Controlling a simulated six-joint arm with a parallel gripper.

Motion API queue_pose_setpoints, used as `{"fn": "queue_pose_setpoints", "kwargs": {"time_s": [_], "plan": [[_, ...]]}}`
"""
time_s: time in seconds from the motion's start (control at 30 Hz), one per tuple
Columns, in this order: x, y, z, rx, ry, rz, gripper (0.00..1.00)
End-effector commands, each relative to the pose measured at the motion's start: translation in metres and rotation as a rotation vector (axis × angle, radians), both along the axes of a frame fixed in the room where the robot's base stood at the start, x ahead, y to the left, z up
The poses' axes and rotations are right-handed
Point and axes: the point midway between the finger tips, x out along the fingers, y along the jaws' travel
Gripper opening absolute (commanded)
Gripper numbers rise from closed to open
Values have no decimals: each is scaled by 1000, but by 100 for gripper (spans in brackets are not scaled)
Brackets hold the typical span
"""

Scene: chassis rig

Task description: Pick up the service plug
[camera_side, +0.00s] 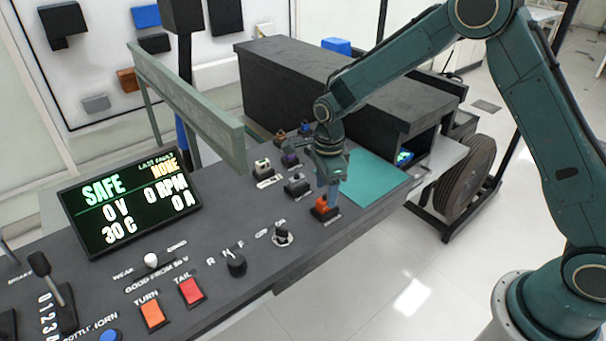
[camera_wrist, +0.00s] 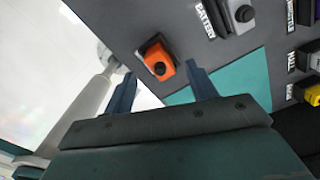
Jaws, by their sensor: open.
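The orange plug, which looks like the service plug (camera_side: 321,206), sits in a dark socket on the console's right part in the side view. My gripper (camera_side: 333,187) is right above and beside the plug, pointing down. In the wrist view my gripper (camera_wrist: 160,70) is open, with one blue finger on each side of the plug and nothing held. Whether a finger touches the plug I cannot tell.
A grey-black connector (camera_side: 298,185) sits close behind the plug, with several others beyond. A teal mat (camera_side: 374,182) lies to the right, beside a black box (camera_side: 335,85). A knob (camera_side: 283,236) and switches stand nearer. A green rail (camera_side: 190,105) rises at left.

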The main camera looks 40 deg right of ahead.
Motion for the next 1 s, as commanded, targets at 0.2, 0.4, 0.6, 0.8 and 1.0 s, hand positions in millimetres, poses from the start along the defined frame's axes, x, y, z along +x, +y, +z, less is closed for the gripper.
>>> {"fn": "queue_pose_setpoints", "kwargs": {"time_s": [0.2,0.4,0.6,0.8,1.0], "plan": [[0,0,-23,0,2,0,57],[0,0,-27,0,0,0,57],[0,0,-27,0,0,0,57],[0,0,-27,0,0,0,55],[0,0,-27,0,0,0,16]]}}
